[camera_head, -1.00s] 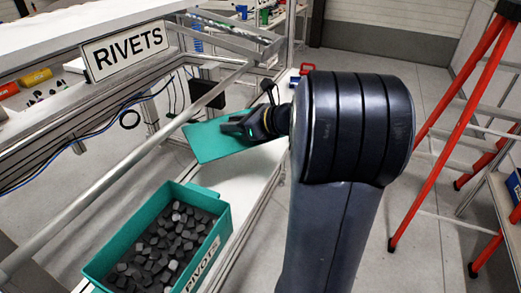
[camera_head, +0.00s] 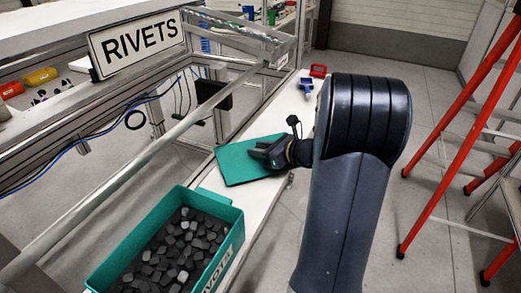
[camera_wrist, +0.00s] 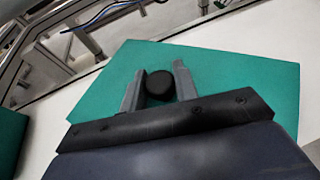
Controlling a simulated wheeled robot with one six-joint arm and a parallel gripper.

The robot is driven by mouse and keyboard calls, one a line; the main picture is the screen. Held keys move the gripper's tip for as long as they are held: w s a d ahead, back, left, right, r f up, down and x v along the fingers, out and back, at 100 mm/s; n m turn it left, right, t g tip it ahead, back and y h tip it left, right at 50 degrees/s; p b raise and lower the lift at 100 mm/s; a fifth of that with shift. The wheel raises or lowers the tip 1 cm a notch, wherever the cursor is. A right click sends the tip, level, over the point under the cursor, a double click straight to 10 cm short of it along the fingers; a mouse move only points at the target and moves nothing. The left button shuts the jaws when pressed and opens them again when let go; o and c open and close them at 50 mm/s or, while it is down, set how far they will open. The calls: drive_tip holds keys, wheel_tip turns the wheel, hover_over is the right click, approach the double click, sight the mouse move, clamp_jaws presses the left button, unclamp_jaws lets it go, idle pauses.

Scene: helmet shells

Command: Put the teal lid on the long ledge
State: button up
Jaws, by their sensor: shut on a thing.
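The teal lid (camera_head: 238,163) is a flat panel over the long white ledge (camera_head: 262,204), beyond the teal bin. I cannot tell whether it touches the ledge or hovers just above it. My gripper (camera_head: 262,154) reaches in from the right and is shut on the lid's dark round knob. In the wrist view the knob (camera_wrist: 160,84) sits between the two grey fingers, with the teal lid (camera_wrist: 225,75) spread below them. My gripper also shows there (camera_wrist: 157,88). Part of the lid is hidden under my gripper.
Small blue (camera_head: 306,86) and red (camera_head: 318,71) items lie at the ledge's far end. A metal rail and RIVETS sign (camera_head: 137,43) are left; a red ladder (camera_head: 462,140) is right.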

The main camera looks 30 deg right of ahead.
drive_tip(key=shift+f, duration=0.1)
drive_tip(key=shift+f, duration=0.1)
drive_tip(key=o, duration=1)
drive_tip(key=shift+r, duration=0.25)
drive_tip(key=v, duration=1.2)
drive_tip(key=shift+s+a+f, duration=0.1)
